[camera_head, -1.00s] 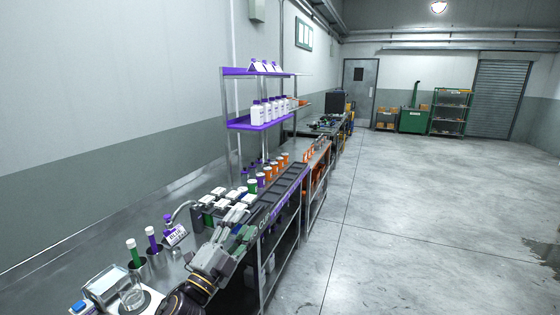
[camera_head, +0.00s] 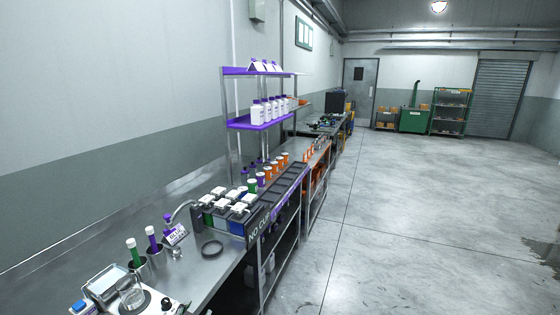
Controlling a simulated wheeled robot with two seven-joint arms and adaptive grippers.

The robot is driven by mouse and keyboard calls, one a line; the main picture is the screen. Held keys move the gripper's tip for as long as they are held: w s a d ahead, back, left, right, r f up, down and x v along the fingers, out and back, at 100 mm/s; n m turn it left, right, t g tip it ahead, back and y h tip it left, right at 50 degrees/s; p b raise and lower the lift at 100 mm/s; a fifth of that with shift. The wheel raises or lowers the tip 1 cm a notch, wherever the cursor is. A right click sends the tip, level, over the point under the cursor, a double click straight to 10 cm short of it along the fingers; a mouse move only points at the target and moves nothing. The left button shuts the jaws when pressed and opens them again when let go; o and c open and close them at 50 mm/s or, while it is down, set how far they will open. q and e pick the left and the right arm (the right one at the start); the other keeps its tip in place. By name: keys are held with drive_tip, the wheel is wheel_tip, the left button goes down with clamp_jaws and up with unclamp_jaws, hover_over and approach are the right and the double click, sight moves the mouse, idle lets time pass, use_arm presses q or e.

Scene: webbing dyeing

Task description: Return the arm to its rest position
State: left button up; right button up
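Neither of my arms nor grippers shows in the head view now. The steel workbench (camera_head: 205,270) runs along the left wall. A black ring (camera_head: 212,248) lies flat on the bare steel in front of the rack.
A purple shelf (camera_head: 262,121) with white bottles rises over the bench. The concrete floor (camera_head: 430,230) on the right is clear.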

use_arm(q)
drive_tip(key=s+f+n+g+h, duration=0.1)
drive_tip(key=s+f+g, duration=0.35)
drive_tip(key=s, duration=0.35)
drive_tip(key=s+f+n+g, duration=0.1)
drive_tip(key=s+f+g, duration=0.2)
drive_tip(key=s+f, duration=0.35)
drive_tip(key=s+f+g, duration=0.1)
drive_tip(key=s+f, duration=0.1)
drive_tip(key=f, duration=1.4)
drive_tip(key=s+f, duration=0.3)
drive_tip(key=f, duration=1.4)
drive_tip(key=s+a+f, duration=0.2)
drive_tip(key=s+f, duration=0.7)
drive_tip(key=s, duration=0.1)
drive_tip(key=s+a+f+g, duration=0.1)
drive_tip(key=s+a+f, duration=0.1)
drive_tip(key=s+f, duration=0.7)
drive_tip(key=shift+s, duration=1.15)
